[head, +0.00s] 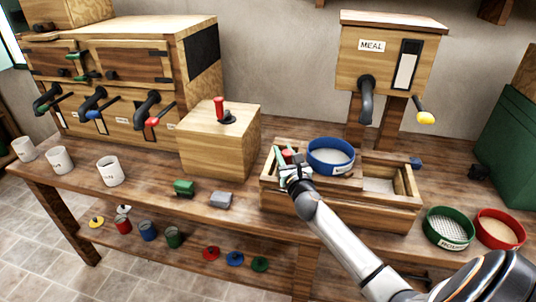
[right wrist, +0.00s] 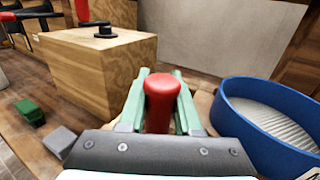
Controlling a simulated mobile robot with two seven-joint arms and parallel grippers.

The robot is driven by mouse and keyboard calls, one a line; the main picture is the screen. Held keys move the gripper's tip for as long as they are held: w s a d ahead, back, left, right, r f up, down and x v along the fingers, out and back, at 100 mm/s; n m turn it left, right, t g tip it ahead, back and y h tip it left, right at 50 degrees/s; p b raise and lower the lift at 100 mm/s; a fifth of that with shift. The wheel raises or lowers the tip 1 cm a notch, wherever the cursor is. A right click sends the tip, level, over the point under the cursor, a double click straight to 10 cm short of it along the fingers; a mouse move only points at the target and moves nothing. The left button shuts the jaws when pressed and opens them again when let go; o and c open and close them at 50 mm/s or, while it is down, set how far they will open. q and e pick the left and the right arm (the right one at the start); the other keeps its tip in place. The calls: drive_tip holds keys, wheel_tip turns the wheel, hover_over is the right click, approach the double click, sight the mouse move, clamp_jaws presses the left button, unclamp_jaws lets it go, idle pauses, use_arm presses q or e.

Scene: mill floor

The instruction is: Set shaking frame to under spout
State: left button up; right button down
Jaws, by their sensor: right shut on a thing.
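The wooden shaking frame (head: 345,212) is a long, low box on the bench, below the MEAL bin (head: 388,62). A blue-rimmed sieve (head: 331,168) sits on its left part; this sieve also shows in the right wrist view (right wrist: 275,120). The bin's dark spout (head: 366,98) points down, above and to the right of the sieve's middle. My right gripper (head: 289,166) is shut on the red handle (right wrist: 163,105) at the frame's left end, with green fingers on both sides of it. Where the handle joins the frame is hidden. My left gripper is out of view.
A wooden box with a red knob (head: 208,147) stands left of the frame. Green (head: 448,228) and red (head: 500,228) sieves lie at the right. A green block (head: 184,188), a grey block (head: 221,200) and white cups (head: 110,171) are further left.

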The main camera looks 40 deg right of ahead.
sight(314, 159)
drive_tip(key=s+d, duration=0.2)
drive_tip(key=s, duration=0.1)
drive_tip(key=s+d+p, duration=0.1)
drive_tip(key=s+d, duration=0.2)
drive_tip(key=shift+d, duration=0.15)
drive_tip(key=c, duration=0.6)
unclamp_jaws()
drive_tip(key=shift+s, duration=0.15)
drive_tip(key=shift+s+a, duration=0.25)
drive_tip(key=shift+s, duration=0.25)
drive_tip(key=v, duration=1.1)
drive_tip(key=shift+s+b, duration=0.2)
drive_tip(key=shift+b, duration=0.25)
